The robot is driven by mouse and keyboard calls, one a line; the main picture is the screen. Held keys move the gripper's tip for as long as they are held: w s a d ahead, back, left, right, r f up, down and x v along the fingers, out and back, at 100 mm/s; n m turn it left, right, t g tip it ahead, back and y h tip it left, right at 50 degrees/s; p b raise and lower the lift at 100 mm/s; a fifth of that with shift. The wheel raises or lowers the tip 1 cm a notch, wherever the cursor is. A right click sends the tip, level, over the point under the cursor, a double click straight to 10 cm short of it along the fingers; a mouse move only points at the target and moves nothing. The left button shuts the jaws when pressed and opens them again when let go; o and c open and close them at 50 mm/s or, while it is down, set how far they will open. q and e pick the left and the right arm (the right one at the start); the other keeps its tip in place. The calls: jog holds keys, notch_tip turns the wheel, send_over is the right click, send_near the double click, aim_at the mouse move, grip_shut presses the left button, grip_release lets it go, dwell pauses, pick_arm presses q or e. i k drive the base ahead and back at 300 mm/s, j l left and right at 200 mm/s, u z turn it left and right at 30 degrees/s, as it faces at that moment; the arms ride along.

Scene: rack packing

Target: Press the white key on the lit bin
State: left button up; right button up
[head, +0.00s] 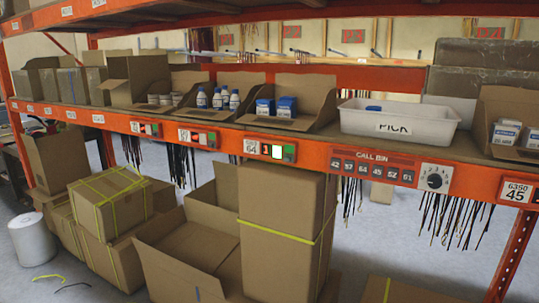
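A key module numbered 64 (250,147) sits on the orange shelf edge. Its white key (277,152) is brightly lit, between a red key and a green key (290,154). Two similar modules to the left, a nearer one (199,138) and a farther one (146,129), have duller keys. Neither of my grippers is in view.
A red CALL BIN panel (372,157) and a dial (435,179) are right of module 64. A white PICK tray (398,124) stands above. Tall cartons (285,225) stand below the shelf edge. Dark cords (455,220) hang from it.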

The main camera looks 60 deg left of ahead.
aim_at(277, 149)
jog(key=u, duration=0.6)
jog(key=i+u, duration=0.15)
jog(key=u, duration=0.3)
jog(key=i+u, duration=0.15)
jog(key=u, duration=0.3)
jog(key=i+u, duration=0.15)
jog(key=u, duration=0.3)
jog(key=i+l+u, duration=0.2)
jog(key=i+l, duration=0.25)
jog(key=i+l+u, duration=0.2)
jog(key=i+l, duration=0.15)
jog(key=l, duration=0.2)
